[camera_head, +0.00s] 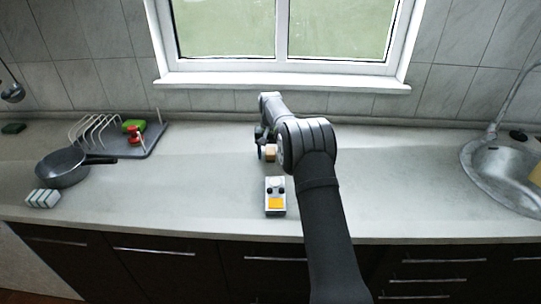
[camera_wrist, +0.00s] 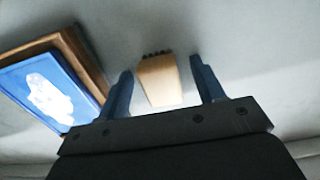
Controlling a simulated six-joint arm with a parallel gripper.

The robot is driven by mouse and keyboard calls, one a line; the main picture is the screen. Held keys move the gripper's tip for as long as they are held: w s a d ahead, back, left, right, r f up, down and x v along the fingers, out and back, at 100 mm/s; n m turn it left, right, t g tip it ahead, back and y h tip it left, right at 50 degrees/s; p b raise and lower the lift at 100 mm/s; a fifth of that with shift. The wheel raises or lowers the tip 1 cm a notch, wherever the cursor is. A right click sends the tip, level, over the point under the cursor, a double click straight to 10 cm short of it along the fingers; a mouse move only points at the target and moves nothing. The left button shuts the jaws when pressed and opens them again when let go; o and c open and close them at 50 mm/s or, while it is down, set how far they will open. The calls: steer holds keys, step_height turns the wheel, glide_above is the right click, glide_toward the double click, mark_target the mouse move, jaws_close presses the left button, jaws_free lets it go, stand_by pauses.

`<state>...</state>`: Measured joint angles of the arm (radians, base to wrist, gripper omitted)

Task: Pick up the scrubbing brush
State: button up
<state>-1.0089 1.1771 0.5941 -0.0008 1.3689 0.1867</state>
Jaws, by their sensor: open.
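The scrubbing brush (camera_wrist: 160,84) has a pale wooden body with dark bristles at its far end. In the wrist view it lies between the two blue fingers of my gripper (camera_wrist: 161,65), with a visible gap on each side. My gripper is open and does not appear to touch it. In the head view, the tan brush (camera_head: 270,153) shows beside my gripper (camera_head: 265,151) on the counter, partly hidden by my arm.
A blue and white panel with a wooden edge (camera_wrist: 50,90) lies close left of the fingers in the wrist view. A white-and-yellow object (camera_head: 275,197) is in front. A pan (camera_head: 62,168), sponge-like block (camera_head: 43,198) and dish rack (camera_head: 150,140) are left; a sink (camera_head: 490,180) is right.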

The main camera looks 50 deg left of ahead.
mark_target(274, 153)
steer(key=c, duration=1.1)
steer(key=shift+r, duration=0.6)
steer(key=r, duration=0.2)
steer(key=d+r, duration=0.1)
steer(key=shift+w+r, duration=0.35)
steer(key=w+d+r, duration=0.1)
steer(key=d+r, duration=0.1)
steer(key=d, duration=0.1)
steer(key=w+d+r, duration=0.2)
steer(key=d, duration=0.1)
steer(key=w+d+r, duration=0.1)
steer(key=d+r, duration=0.1)
steer(key=d, duration=0.1)
steer(key=shift+w+d, duration=0.2)
steer(key=shift+d, duration=0.05)
